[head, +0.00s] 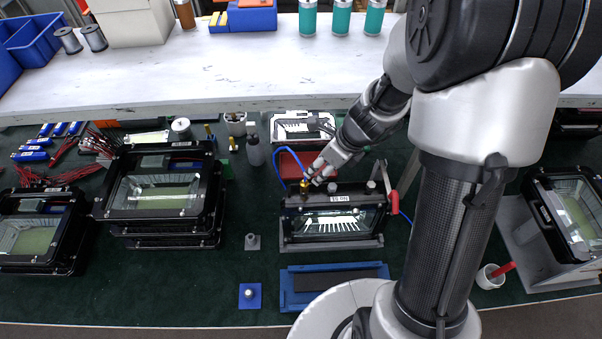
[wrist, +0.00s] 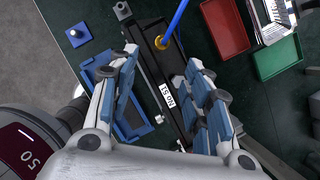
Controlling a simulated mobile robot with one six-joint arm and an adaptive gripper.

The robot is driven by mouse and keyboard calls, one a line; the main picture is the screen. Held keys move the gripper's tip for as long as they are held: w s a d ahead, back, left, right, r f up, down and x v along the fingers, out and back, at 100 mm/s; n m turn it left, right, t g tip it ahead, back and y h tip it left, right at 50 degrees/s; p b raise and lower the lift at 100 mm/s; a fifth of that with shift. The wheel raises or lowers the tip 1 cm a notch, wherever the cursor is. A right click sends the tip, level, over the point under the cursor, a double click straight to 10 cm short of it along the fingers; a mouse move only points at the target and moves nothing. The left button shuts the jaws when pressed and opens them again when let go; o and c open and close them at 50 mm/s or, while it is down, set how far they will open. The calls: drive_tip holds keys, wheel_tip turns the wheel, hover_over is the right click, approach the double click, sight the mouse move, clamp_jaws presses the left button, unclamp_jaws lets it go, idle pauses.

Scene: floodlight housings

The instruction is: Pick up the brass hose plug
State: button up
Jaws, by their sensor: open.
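A brass plug (head: 304,186) sits at the top left corner of the floodlight housing (head: 334,222) labelled "NO 51", with a blue hose (head: 274,160) running from it. The plug also shows in the wrist view (wrist: 161,42), at the hose's end, beyond the fingertips. My gripper (head: 316,175) is just above the plug in the head view. In the wrist view my gripper (wrist: 160,68) is open, its two fingers on either side of the housing's top, with nothing between them that I can see held. Whether a fingertip touches the plug cannot be told.
A blue tray (head: 291,292) lies in front of the housing, and a red tray (wrist: 227,26) and green tray (wrist: 276,58) behind it. Stacked housings (head: 160,196) stand left. A small brass fitting (head: 233,145) stands behind. A blue square with a knob (head: 249,295) lies front left.

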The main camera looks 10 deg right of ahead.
sight(305, 183)
drive_tip(key=b+x, duration=0.3)
drive_tip(key=x, duration=0.6)
drive_tip(key=shift+w+a+f, duration=0.1)
drive_tip(key=shift+w+f, duration=0.1)
drive_tip(key=shift+f, duration=0.15)
drive_tip(key=b+x, duration=0.1)
drive_tip(key=x, duration=0.4)
drive_tip(key=shift+w+b, duration=0.15)
drive_tip(key=shift+b, duration=0.2)
clamp_jaws()
